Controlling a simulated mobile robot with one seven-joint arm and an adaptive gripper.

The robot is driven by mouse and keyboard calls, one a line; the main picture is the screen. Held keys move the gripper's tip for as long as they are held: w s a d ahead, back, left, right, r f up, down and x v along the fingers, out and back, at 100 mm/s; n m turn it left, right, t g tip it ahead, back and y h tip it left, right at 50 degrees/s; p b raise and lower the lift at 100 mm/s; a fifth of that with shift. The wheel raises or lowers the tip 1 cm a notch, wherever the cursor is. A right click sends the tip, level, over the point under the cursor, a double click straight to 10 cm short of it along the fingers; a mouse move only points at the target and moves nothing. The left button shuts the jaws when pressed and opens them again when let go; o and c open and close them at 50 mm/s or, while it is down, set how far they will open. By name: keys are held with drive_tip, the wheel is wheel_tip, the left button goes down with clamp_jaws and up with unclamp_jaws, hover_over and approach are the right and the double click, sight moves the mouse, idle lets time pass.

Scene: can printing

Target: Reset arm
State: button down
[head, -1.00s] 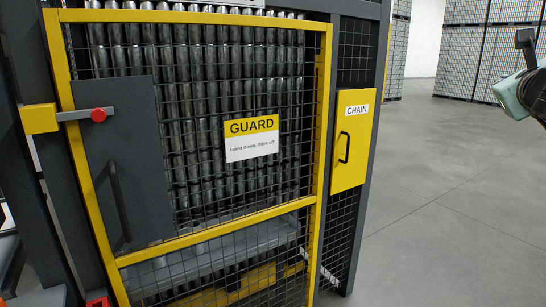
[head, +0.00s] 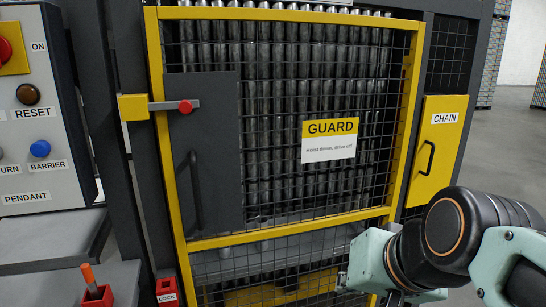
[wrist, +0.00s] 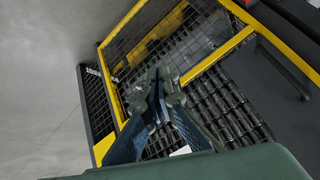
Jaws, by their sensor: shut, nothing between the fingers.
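My gripper (wrist: 160,90) is in the wrist view, its two fingers meeting at the tips with nothing between them. It points towards the yellow-framed mesh guard door (wrist: 245,40), which looks tilted there. In the head view my arm reaches in from the lower right, in front of the lower right corner of the guard door (head: 290,240). The fingers cannot be made out clearly in that view. The guard door is closed, with rows of metal cans behind its mesh.
A red-knobbed latch (head: 185,107) crosses the door's left edge. A yellow CHAIN panel (head: 436,150) is on the right. A control box (head: 45,130) with RESET and BARRIER buttons stands left, above a red LOCK holder (head: 167,290). Open floor (head: 505,150) lies at the right.

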drive_tip(key=s+f+n+g+h, duration=0.1)
drive_tip(key=s+f+n, duration=0.1)
drive_tip(key=s+f, duration=0.2)
wheel_tip(320, 180, up, 15)
drive_tip(key=d+p, duration=0.1)
drive_tip(key=p, duration=1.4)
drive_tip(key=shift+g+h, duration=0.3)
drive_tip(key=shift+d, duration=0.1)
